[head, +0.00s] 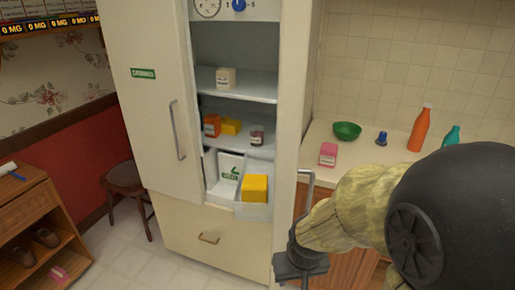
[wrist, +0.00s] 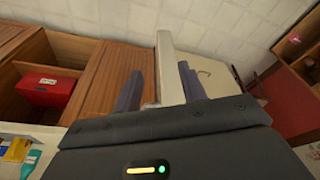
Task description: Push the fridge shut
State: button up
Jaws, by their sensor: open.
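The cream fridge (head: 225,235) stands in the middle of the head view. Its left door (head: 140,105) looks flat with the front. On the right a narrow cream panel (head: 298,90), apparently the open right door seen nearly edge-on, has a metal handle (head: 305,180) on its right side. The shelves inside are exposed. My gripper (head: 300,265) is low by this panel, below the handle. In the wrist view its fingers (wrist: 160,88) are apart, with a pale upright edge (wrist: 168,65) showing between them. I cannot tell if they touch it.
A counter (head: 300,155) on the right holds a green bowl (head: 347,131), a pink box (head: 328,155) and an orange bottle (head: 419,128). A stool (head: 127,178) and a shoe rack (head: 40,225) stand left. Tiled floor (head: 125,260) is clear before the fridge's left side.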

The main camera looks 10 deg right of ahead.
jog(key=shift+d+r, duration=0.15)
jog(key=shift+r, duration=0.1)
jog(key=c, duration=0.3)
jog(key=w+d+r+m+g+y+p, duration=0.1)
jog(key=d+r+m+p, duration=0.1)
jog(key=m+p, duration=0.1)
jog(key=w+d+r+m+g+y+p, duration=0.1)
jog(key=d+r+m+p, duration=0.1)
jog(key=r+m+p, duration=0.1)
jog(key=w+d+r+m+g+y+p, duration=0.1)
jog(key=d+r+m+p, duration=0.2)
jog(key=m+p, duration=0.2)
jog(key=shift+r, duration=0.15)
grip_shut()
jog(key=w+d+r+m+t+y+p, duration=0.2)
jog(key=w+d+r+m+y+p, duration=0.2)
jog(key=d+r+m+p, duration=0.4)
jog(key=shift+w+d+m+t+y, duration=0.15)
jog(key=shift+w+m+t+y, duration=0.15)
jog(key=shift+m+y, duration=0.6)
